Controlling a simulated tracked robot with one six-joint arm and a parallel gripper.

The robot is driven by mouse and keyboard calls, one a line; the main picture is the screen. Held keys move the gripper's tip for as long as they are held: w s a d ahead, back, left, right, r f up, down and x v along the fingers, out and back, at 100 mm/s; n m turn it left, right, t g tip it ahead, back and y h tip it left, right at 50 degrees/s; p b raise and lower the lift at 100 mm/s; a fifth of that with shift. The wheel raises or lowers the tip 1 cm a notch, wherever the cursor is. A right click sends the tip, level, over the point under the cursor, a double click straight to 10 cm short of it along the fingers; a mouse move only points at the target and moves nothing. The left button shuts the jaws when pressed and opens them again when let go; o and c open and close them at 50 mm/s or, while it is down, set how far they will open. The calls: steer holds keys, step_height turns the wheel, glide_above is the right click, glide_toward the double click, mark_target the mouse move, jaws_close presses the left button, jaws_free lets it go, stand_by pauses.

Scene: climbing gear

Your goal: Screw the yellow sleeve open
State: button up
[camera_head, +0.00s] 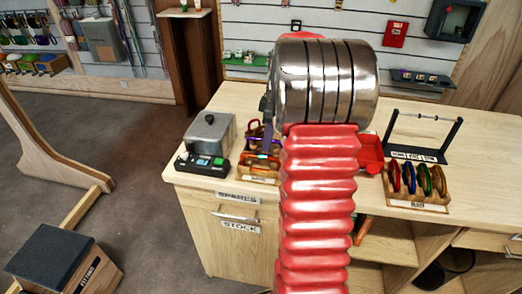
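My red ribbed arm and its shiny metal joint fill the middle of the view and hide what lies behind them. A dark piece at the joint's left edge may be part of my gripper; its fingers are hidden. Left of the arm, a small wooden rack (258,180) on the bench holds a few carabiners (262,157) with purple and orange parts, partly covered by the arm. I cannot make out a yellow sleeve for certain; it may be hidden or too small.
A grey box on a dark base (207,143) stands at the bench's left end. Right of my arm are a red tray (370,154), a rack of coloured carabiners (417,184) and a black stand with a rod (421,136). The bench top (490,170) at far right is clear.

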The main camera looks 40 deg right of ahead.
steer(key=shift+r, duration=1.25)
steer(key=shift+s+a, duration=0.7)
steer(key=shift+a, duration=0.2)
steer(key=shift+f, duration=0.1)
steer(key=shift+w+d+f, duration=0.15)
steer(key=shift+w+f, duration=0.05)
steer(key=shift+f, duration=0.5)
steer(key=shift+w+d+f, duration=0.15)
steer(key=shift+f, duration=0.5)
steer(key=shift+w+d, duration=0.1)
steer(key=shift+w+d, duration=0.35)
steer(key=shift+d, duration=0.1)
